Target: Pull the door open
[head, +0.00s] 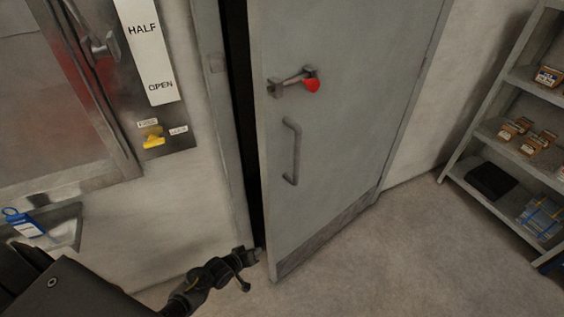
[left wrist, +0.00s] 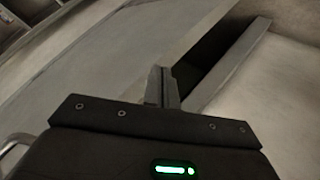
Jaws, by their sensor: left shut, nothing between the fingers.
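The grey door (head: 345,130) stands slightly ajar, with a dark gap (head: 243,110) along its left edge. It carries a lever latch with a red knob (head: 312,85) and, below it, a vertical pull handle (head: 291,152). My left gripper (head: 257,254) is shut, low at the door's left edge by the gap. In the left wrist view its closed fingers (left wrist: 162,88) point towards the door's edge and the dark opening (left wrist: 215,55). I cannot tell whether the fingertips touch the door. My right gripper is not in view.
A shelf rack (head: 510,130) with small boxes stands at the right. On the left wall are a panel marked HALF and OPEN (head: 150,50), a yellow switch (head: 153,137) and a small tray (head: 62,230) with a blue tag. The floor (head: 400,260) before the door is clear.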

